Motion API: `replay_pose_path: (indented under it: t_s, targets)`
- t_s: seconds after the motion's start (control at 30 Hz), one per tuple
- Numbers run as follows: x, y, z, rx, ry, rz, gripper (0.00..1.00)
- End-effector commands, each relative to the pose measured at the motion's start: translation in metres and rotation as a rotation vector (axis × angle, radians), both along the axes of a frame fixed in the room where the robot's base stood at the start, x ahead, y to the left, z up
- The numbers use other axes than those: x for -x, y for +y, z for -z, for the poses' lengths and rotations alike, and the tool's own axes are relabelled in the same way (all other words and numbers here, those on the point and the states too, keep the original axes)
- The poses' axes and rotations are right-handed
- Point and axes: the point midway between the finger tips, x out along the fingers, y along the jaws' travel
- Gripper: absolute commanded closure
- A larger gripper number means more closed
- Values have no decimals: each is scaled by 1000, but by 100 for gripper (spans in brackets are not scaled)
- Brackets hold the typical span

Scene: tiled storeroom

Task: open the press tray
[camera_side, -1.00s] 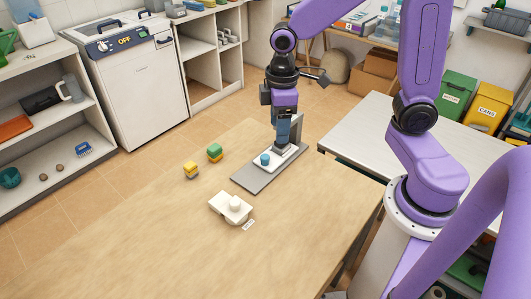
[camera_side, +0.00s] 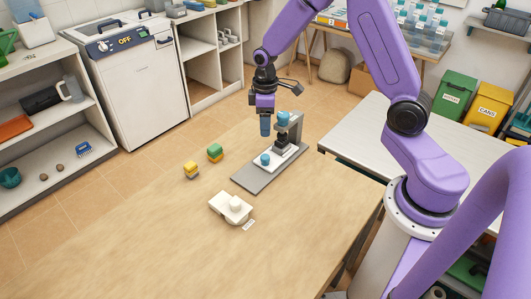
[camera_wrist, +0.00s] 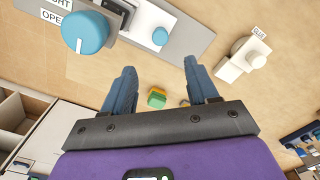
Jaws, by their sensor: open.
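The press stands on a grey base plate (camera_side: 245,181) on the wooden table. It has a grey upright (camera_side: 296,127) with a blue knob (camera_side: 283,118) on top; this knob looks large in the wrist view (camera_wrist: 85,32), beside a label reading "OPE…". The press tray (camera_side: 275,162) is pale, lies low on the base and carries a small blue knob (camera_side: 265,158), also in the wrist view (camera_wrist: 160,36). My gripper (camera_side: 265,133) hangs in the air to the left of the upright, touching nothing. In the wrist view its blue fingers (camera_wrist: 159,66) are apart and empty.
A white block with a round knob (camera_side: 231,207) and a label sits nearer the front. The table's front left is clear. A white table (camera_side: 390,140) stands behind right.

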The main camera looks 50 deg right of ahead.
Motion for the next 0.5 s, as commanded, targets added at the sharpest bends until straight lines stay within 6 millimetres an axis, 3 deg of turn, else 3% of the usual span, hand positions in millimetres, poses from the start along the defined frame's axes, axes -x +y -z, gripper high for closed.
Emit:
replay_pose_path:
  t_s: [0.5]
  targets:
    - [1,0,87,0,4,1,41]
